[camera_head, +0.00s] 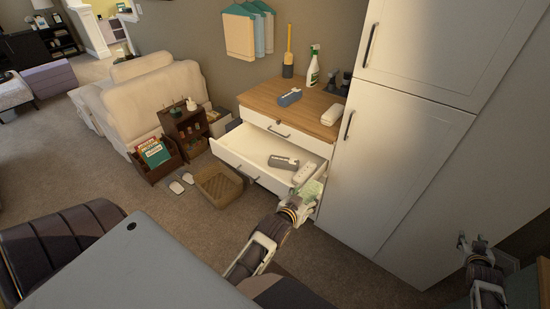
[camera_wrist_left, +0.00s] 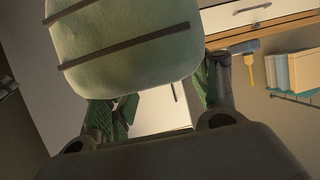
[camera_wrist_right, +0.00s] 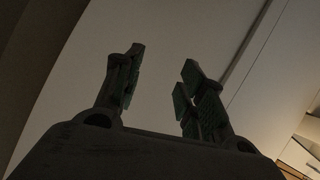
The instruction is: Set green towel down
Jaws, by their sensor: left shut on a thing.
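The green towel (camera_head: 313,189) is pale green, and in the left wrist view it (camera_wrist_left: 130,40) shows as a rounded bundle with dark stripes. My left gripper (camera_head: 298,203) is shut on it, at the front right corner of the open white drawer (camera_head: 240,150). From these views I cannot tell whether the towel touches the drawer's edge. My right gripper (camera_head: 473,243) is at the far right, near the tall white cabinet. In the right wrist view its fingers (camera_wrist_right: 160,80) are apart with nothing between them.
The open drawer holds a grey item (camera_head: 283,162) and a white item (camera_head: 304,173). The wooden counter (camera_head: 262,99) above bears a grey-blue item (camera_head: 290,97), a spray bottle (camera_head: 312,68) and a white roll-like item (camera_head: 332,114). A wicker basket (camera_head: 219,185) stands on the floor. The tall cabinet (camera_head: 395,140) bounds the right.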

